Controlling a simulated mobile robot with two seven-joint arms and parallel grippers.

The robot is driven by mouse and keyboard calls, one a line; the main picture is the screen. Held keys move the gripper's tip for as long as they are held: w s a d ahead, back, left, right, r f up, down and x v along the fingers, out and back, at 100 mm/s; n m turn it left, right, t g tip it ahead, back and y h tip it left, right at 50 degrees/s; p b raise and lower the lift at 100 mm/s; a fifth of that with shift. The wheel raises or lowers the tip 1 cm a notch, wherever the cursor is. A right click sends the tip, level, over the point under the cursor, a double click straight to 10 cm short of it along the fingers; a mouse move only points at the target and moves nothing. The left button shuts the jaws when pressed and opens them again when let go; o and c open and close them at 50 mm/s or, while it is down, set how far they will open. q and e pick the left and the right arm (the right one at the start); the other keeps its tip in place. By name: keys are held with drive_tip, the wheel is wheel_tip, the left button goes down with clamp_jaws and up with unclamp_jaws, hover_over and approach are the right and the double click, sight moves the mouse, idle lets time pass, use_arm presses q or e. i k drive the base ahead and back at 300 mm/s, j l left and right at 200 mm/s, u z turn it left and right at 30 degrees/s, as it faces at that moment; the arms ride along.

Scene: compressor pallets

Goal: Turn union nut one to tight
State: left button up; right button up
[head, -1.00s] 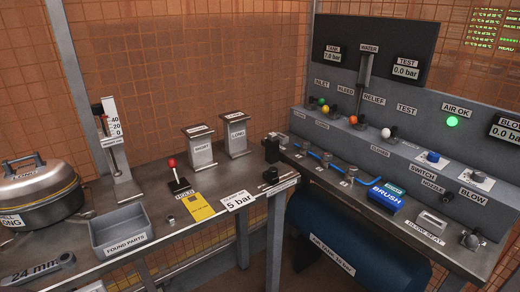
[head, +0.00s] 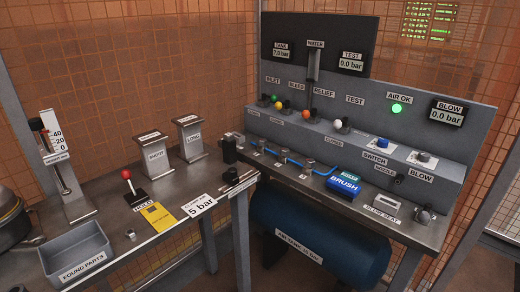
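A blue line (head: 296,160) with several small dark metal fittings runs along the back of the right bench. One fitting (head: 260,145) sits at its left end and another (head: 283,155) sits farther right. Small labels lie in front of them, too small to read. I cannot tell which fitting is union nut one, nor how tight any of them is. Neither of my grippers is in view.
The right bench (head: 315,188) also holds a blue brush block (head: 343,185) and a blow seat (head: 382,215). The panel behind has coloured valve knobs and a lit green lamp (head: 396,108). A blue air tank (head: 320,235) is below. The left bench holds a found-parts tray (head: 77,257) and a red-knobbed lever (head: 128,182).

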sight(262, 142)
drive_tip(key=i+j, duration=0.25)
drive_tip(key=i+j+z, duration=0.1)
drive_tip(key=z, duration=0.3)
drive_tip(key=i+j+z, duration=0.15)
drive_tip(key=z, duration=0.25)
